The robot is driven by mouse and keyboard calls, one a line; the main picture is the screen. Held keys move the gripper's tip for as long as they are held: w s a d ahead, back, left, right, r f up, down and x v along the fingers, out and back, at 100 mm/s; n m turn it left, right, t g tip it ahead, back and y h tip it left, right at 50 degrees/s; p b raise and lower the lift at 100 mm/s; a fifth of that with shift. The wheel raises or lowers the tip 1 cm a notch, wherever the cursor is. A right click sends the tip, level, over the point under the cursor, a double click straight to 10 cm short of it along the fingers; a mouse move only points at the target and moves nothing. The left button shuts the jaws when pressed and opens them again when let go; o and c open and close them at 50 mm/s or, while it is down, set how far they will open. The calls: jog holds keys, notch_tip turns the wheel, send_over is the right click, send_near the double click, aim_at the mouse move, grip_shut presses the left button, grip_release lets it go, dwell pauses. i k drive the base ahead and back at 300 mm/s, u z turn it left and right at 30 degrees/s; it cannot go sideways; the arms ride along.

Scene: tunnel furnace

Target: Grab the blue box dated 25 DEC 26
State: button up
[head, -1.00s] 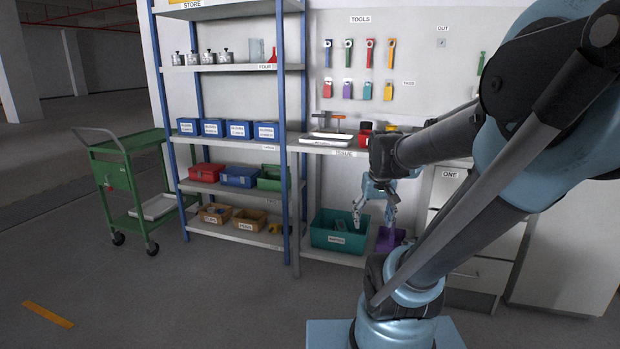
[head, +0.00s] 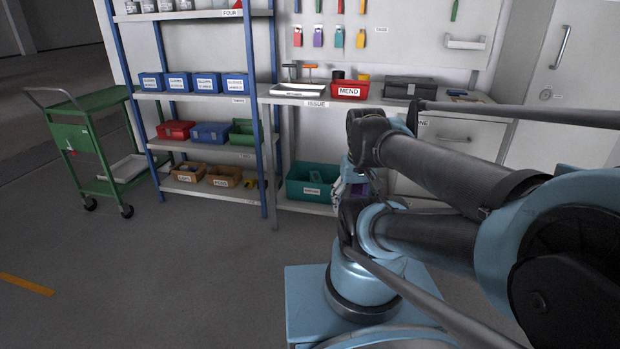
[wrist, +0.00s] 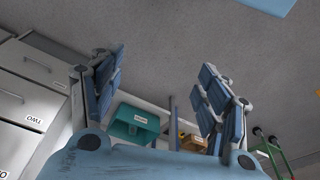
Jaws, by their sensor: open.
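Several blue boxes stand in a row on a middle shelf of the blue-posted rack in the head view: one at the left end (head: 151,82), two in the middle (head: 177,82) (head: 206,83) and one at the right end (head: 234,86). Each has a white front label with print too small to read, so I cannot tell which is dated 25 DEC 26. Another blue box (head: 210,132) sits one shelf lower, between a red and a green box. My gripper (wrist: 163,62) is open and empty in the wrist view. In the head view it is mostly hidden behind my arm, right of the rack.
A teal bin (head: 312,182) stands low under the bench (head: 290,92). A red MEND box (head: 350,89), a white tray (head: 297,90) and a dark case (head: 409,88) are on the bench. A green trolley (head: 88,140) stands left of the rack. Floor before the rack is clear.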

aim_at(181, 83)
jog(key=z, duration=2.8)
jog(key=k, duration=2.7)
jog(key=u, duration=0.8)
